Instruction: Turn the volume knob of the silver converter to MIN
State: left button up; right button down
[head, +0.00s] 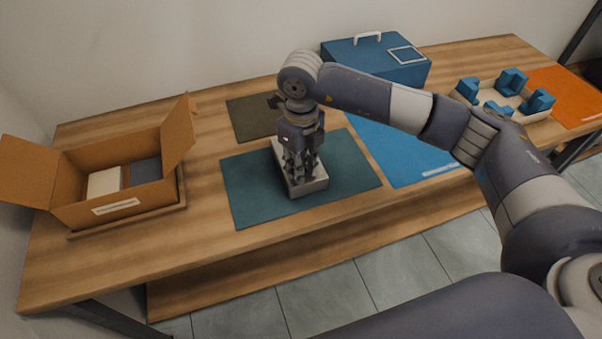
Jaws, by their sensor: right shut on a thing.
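The silver converter (311,187) is a small light-grey box lying on the dark teal mat (251,199) in the middle of the table. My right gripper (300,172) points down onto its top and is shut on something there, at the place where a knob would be. The fingers and wrist cover most of the converter's top, so the volume knob, its markings and its setting are hidden. My left gripper is not in view.
An open cardboard box (72,203) with items inside stands at the left. A blue case (402,73) stands at the back. A blue mat (402,163), a tray with blue holders (511,83) and an orange mat (568,92) lie to the right. The table front is clear.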

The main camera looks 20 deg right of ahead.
jog(key=n+b, duration=0.2)
jog(key=n, duration=0.1)
jog(key=shift+w+f+b, duration=0.1)
jog(key=shift+b, duration=0.25)
jog(key=shift+n+b, duration=0.7)
jog(key=shift+n, duration=0.3)
jog(key=c, duration=1.4)
grip_release()
jog(key=shift+o, duration=0.2)
